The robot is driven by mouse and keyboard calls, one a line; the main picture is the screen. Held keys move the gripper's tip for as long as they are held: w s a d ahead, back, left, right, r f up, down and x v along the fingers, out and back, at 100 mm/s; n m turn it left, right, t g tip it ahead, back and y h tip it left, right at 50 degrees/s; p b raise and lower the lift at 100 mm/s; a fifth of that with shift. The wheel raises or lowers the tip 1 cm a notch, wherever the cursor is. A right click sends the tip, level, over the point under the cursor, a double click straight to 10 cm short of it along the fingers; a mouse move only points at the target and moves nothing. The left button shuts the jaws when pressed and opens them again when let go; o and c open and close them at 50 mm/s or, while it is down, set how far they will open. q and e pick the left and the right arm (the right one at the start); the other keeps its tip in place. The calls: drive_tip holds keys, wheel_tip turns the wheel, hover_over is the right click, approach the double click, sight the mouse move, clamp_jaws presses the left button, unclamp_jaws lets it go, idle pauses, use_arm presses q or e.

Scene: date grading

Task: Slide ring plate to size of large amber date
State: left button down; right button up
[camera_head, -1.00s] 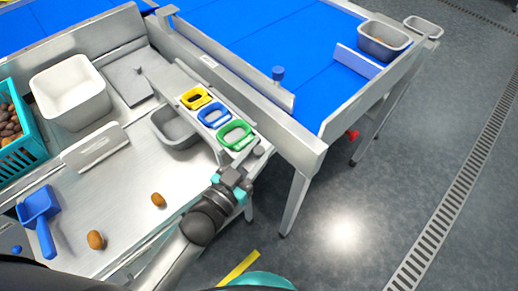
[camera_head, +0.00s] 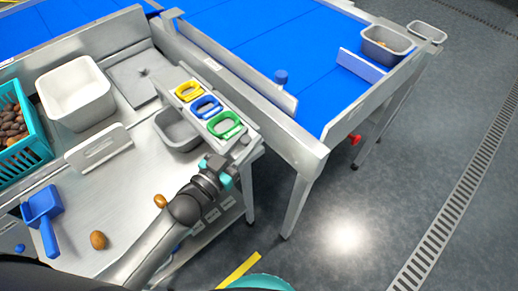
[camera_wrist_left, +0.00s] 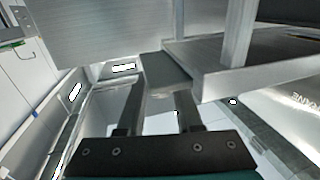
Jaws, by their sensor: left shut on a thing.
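The ring plate carries a yellow ring (camera_head: 189,91), a blue ring (camera_head: 207,106) and a green ring (camera_head: 225,124) in a row along the right side of the steel bench. My left gripper (camera_head: 222,161) is at the near end of this row, just below the green ring. In the left wrist view its fingers (camera_wrist_left: 160,108) are shut on a grey tab (camera_wrist_left: 165,71) at the plate's end. One amber-brown date (camera_head: 98,240) lies on the bench at the lower left. Another date (camera_head: 160,201) shows beside my left arm. My right gripper is out of view.
A grey bin (camera_head: 178,133) sits left of the rings. A white tub (camera_head: 75,97), a teal crate (camera_head: 36,150) of dates and a blue scoop (camera_head: 43,205) are at the left. A blue conveyor (camera_head: 250,40) runs behind.

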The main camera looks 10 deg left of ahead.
sight(216, 118)
use_arm(q)
drive_tip(key=w+a, duration=0.2)
drive_tip(key=a, duration=0.1)
drive_tip(key=w+a+b, duration=0.1)
drive_tip(key=w+a, duration=0.4)
drive_tip(key=a, duration=0.1)
drive_tip(key=shift+w, duration=0.35)
drive_tip(key=shift+w+a, duration=0.1)
drive_tip(key=shift+a, duration=0.1)
drive_tip(key=c, duration=0.6)
unclamp_jaws()
drive_tip(key=shift+w, duration=0.1)
drive_tip(key=shift+c, duration=0.2)
drive_tip(key=shift+o, duration=0.3)
drive_tip(key=shift+s, duration=0.2)
drive_tip(key=v, duration=0.7)
drive_tip(key=shift+p, duration=0.45)
drive_tip(key=shift+s, duration=0.1)
